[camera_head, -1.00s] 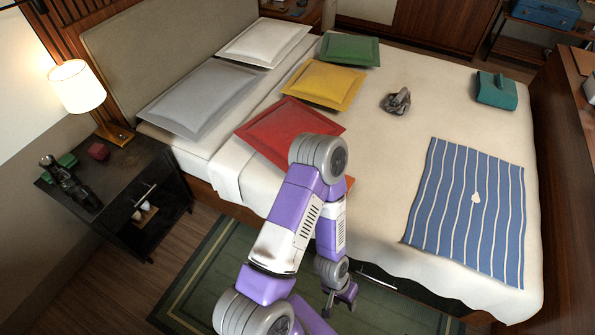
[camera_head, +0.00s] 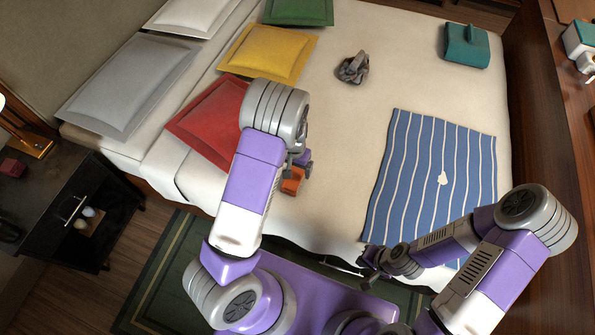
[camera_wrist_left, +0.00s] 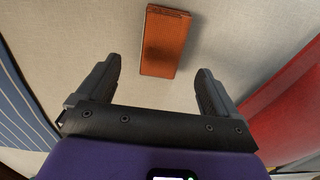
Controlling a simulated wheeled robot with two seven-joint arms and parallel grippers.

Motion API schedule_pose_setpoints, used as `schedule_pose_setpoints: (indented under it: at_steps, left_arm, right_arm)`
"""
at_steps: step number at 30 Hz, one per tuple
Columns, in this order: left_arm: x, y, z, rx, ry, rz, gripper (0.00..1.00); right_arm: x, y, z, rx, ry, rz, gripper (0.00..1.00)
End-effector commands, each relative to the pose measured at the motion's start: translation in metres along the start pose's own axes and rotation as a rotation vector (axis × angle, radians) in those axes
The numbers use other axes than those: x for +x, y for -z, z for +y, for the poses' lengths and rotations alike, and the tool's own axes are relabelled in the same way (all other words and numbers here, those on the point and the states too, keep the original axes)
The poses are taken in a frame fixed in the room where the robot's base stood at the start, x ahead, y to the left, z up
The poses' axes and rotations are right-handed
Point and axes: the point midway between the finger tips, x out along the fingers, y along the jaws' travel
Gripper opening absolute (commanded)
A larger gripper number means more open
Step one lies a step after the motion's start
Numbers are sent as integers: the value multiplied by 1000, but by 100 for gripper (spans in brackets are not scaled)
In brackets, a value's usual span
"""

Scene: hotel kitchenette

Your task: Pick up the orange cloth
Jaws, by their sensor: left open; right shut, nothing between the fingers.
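The orange cloth (camera_head: 292,180) is a small folded block on the bed's near edge, next to the red pillow, partly hidden by my left arm. The left wrist view shows it whole (camera_wrist_left: 165,42), lying ahead of the fingertips and roughly centred between them. My left gripper (camera_wrist_left: 158,67) is open and empty, over the white bedding. In the head view, my left gripper (camera_head: 303,162) is mostly hidden behind its arm, just by the cloth. My right gripper (camera_head: 368,266) is shut and empty, low beside the bed's near edge, below the striped blanket.
The red pillow (camera_head: 205,125) lies left of the cloth; it shows at the right in the wrist view. A blue striped blanket (camera_head: 430,175) lies to the right. A crumpled grey item (camera_head: 353,68) and teal case (camera_head: 466,46) lie farther back. Bare bedding surrounds the cloth.

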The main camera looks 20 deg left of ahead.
Motion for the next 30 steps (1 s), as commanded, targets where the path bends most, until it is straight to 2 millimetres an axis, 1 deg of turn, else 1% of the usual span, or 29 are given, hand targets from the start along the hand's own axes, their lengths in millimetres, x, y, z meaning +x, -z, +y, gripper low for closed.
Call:
schedule_pose_setpoints:
  at_steps: [1,3,8,15,18,23,24,26,30]
  left_arm:
    - [8,-1,-1,0,1,-4,94]
    - [16,-1,0,-1,0,-4,94]
    - [29,-2,-1,-1,0,-5,94]
    - [66,-3,-2,-2,0,-5,94]
    - [71,-3,-2,-1,0,-3,94]
    - [70,-3,-2,-1,0,-2,94]
    - [70,-3,-2,-1,0,-2,92]
    - [70,-3,-2,-1,0,-2,83]
    - [70,-3,-2,-1,0,-3,61]
  right_arm:
    - [4,0,2,0,0,-1,0]
    - [7,0,3,0,0,-1,0]
    - [13,0,5,0,0,-1,0]
    - [30,1,12,0,0,-1,0]
    - [32,1,12,0,0,0,0]
    - [31,1,12,0,0,0,0]
    - [31,1,11,0,0,0,0]
    - [31,1,11,0,0,0,0]
    - [31,1,11,0,0,0,0]
